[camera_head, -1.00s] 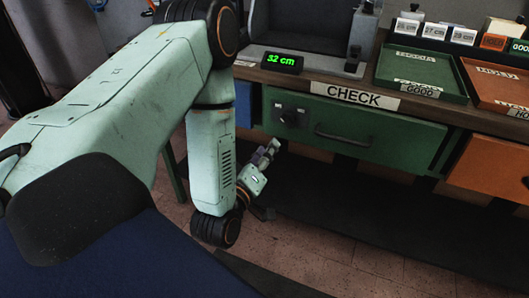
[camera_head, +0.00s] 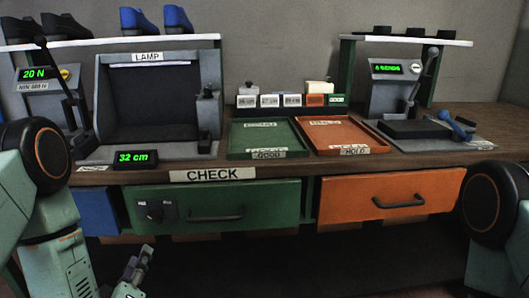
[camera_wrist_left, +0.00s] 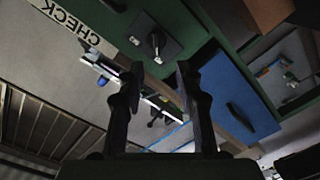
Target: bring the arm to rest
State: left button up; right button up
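My left gripper (camera_head: 138,266) hangs low in front of the bench, below the green drawer (camera_head: 270,203) marked CHECK. In the left wrist view my left gripper (camera_wrist_left: 160,95) shows its two dark fingers apart, with nothing between them. The green drawer's dark knob plate (camera_wrist_left: 152,45) and the blue drawer (camera_wrist_left: 238,100) lie beyond the fingertips there. My left arm (camera_head: 60,262) comes in at the lower left. My right arm shows only in part at the right edge, and its gripper is out of view.
The bench top (camera_head: 490,120) carries a lamp station (camera_head: 150,95), a green tray (camera_head: 233,140), an orange tray (camera_head: 362,136) and a press (camera_head: 385,92). The orange drawer (camera_head: 450,188) is shut. Dark shoes stand on the shelf (camera_head: 60,44). The space below the drawers is dark.

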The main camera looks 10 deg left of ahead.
pick_arm(q)
jog(key=s+d+f+m+g+h, duration=0.2)
jog(key=s+d+f+m+g, duration=0.1)
jog(key=s+f+g, duration=0.3)
jog(key=s+d+f+m+g+h, duration=0.1)
jog(key=s+d+f+m+g, duration=0.15)
jog(key=f, duration=0.65)
jog(key=s+d+f+m+g, duration=0.1)
jog(key=s+g, duration=0.2)
jog(key=s, duration=0.3)
jog(key=s+d+f+m+g+p, duration=0.1)
jog(key=s+d+m+g, duration=0.1)
jog(key=s, duration=0.5)
jog(key=s+d+f+m+g+h, duration=0.1)
jog(key=s+m+g, duration=0.1)
jog(key=s, duration=0.4)
jog(key=shift+s+d+f+g, duration=0.2)
jog(key=shift+d+f+g, duration=0.15)
jog(key=shift+g, duration=0.5)
jog(key=shift+w+m, duration=0.1)
jog(key=shift+m, duration=0.15)
